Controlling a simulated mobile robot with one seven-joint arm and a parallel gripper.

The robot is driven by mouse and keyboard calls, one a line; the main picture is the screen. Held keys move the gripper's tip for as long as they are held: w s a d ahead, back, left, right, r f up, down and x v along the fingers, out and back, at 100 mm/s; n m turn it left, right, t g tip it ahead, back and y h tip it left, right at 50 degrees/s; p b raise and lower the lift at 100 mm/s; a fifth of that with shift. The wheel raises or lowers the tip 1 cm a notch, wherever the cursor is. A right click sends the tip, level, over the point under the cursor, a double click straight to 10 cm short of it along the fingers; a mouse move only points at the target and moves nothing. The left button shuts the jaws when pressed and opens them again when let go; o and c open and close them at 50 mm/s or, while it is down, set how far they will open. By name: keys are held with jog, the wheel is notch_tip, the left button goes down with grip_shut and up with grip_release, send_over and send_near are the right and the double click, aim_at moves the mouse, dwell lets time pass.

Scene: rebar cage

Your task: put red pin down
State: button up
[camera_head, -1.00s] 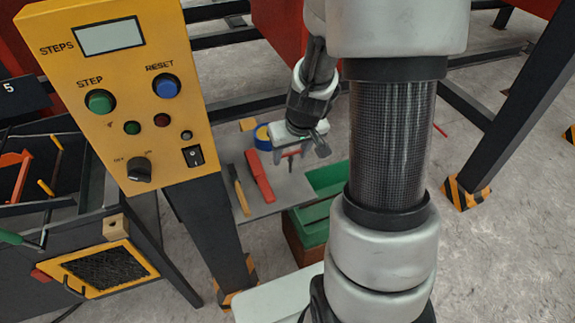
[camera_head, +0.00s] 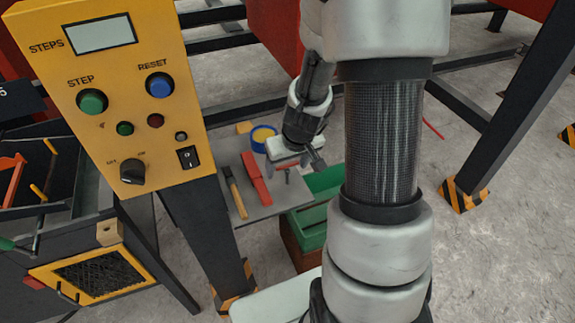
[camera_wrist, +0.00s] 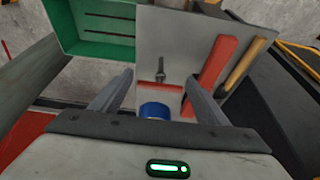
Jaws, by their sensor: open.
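My gripper (camera_head: 293,164) is open above the grey board (camera_head: 262,209). In the wrist view, its two fingers (camera_wrist: 160,77) stand wide apart. Between them is the red pin (camera_wrist: 148,87), a short red crossbar with a grey metal shaft pointing away from my wrist. The fingers appear clear of the crossbar on both sides. I cannot tell exactly how the pin rests on the board.
A long red bar (camera_head: 256,178) and a wooden-handled tool (camera_head: 235,192) lie left of the pin. A blue tape roll (camera_head: 264,138) is behind. A green box (camera_head: 322,184) stands at the right edge. The yellow control panel (camera_head: 120,160) stands at left.

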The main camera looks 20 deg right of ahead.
jog(key=shift+r+p, duration=0.25)
jog(key=shift+p, duration=0.05)
jog(key=s+a+r+p, duration=0.1)
jog(key=s+a+r, duration=0.2)
jog(key=s+r, duration=0.3)
jog(key=s+a+r+t, duration=0.1)
jog(key=s+r, duration=0.5)
jog(key=r, duration=0.6)
jog(key=s+a+r+p, duration=0.1)
jog(key=s+a+r, duration=0.3)
jog(key=r, duration=0.5)
jog(key=shift+s+a+r+t+p, duration=0.3)
jog(key=shift+s+a+r+p, duration=0.1)
jog(key=shift+s, duration=0.65)
